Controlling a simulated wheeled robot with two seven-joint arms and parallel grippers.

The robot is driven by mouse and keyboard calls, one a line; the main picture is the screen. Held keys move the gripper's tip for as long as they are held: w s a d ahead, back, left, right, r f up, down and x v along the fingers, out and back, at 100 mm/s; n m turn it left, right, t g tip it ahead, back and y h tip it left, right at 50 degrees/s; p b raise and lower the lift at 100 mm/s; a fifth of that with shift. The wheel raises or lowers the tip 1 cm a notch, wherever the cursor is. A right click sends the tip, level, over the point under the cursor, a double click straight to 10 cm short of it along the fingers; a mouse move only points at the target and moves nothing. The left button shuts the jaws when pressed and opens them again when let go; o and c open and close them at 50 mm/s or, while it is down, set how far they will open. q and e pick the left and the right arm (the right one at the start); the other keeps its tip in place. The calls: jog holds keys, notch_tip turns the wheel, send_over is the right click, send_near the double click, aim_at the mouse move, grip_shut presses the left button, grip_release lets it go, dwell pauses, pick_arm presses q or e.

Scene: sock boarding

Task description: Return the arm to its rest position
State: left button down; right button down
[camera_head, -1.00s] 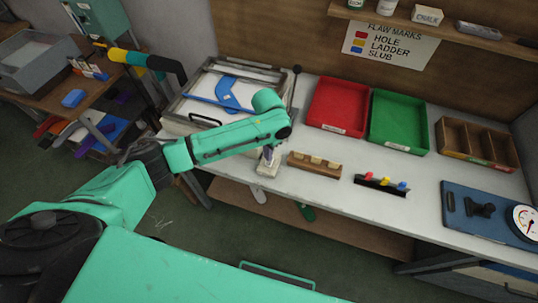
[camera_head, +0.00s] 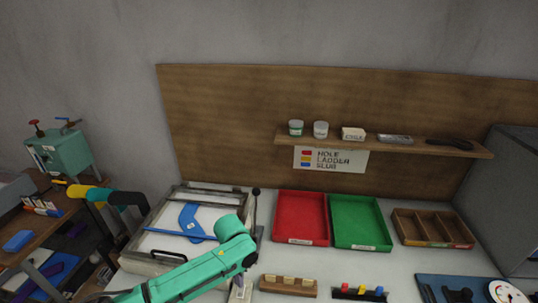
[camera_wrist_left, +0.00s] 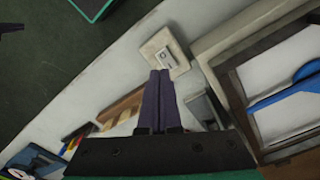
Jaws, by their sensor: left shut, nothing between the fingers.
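My left arm (camera_head: 195,270) is teal and reaches in from the bottom left over the bench. Its gripper points down near the front of the bench, left of the wooden block rack. In the left wrist view its dark purple fingers (camera_wrist_left: 159,76) are together, with nothing between them. A pale square block with a small label (camera_wrist_left: 163,52) lies beyond the fingertips in that view; I cannot tell whether they touch it. My right gripper is in neither current view.
A framed tray (camera_head: 160,262) with a blue sock shape (camera_head: 189,222) lies beside the arm. A red tray (camera_head: 300,218), a green tray (camera_head: 360,222) and a wooden divided box (camera_head: 432,228) stand further right. A wooden rack (camera_head: 288,286) is close to the gripper.

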pick_arm(q)
jog(key=s+d+r+t+h, duration=0.2)
jog(key=s+d+h, duration=0.1)
jog(key=s+d, duration=0.4)
jog(key=s+a+r+n+t+y, duration=0.1)
jog(key=s+a+n+y, duration=0.1)
jog(key=s+a, duration=0.5)
jog(key=s+a+r+n+t+y, duration=0.1)
jog(key=s+a+n, duration=0.2)
jog(key=a, duration=0.8)
notch_tip(320, 180, down, 25)
jog(key=s+g+b, duration=0.2)
jog(key=b, duration=0.2)
jog(key=s+a+f+g+b, duration=0.1)
jog(key=s+a+f+b, duration=0.2)
jog(key=s+f, duration=1.4)
notch_tip(320, 180, down, 4)
jog(key=shift+s+m+b, duration=0.15)
jog(key=shift+m+b, duration=0.15)
jog(key=shift+b, duration=0.4)
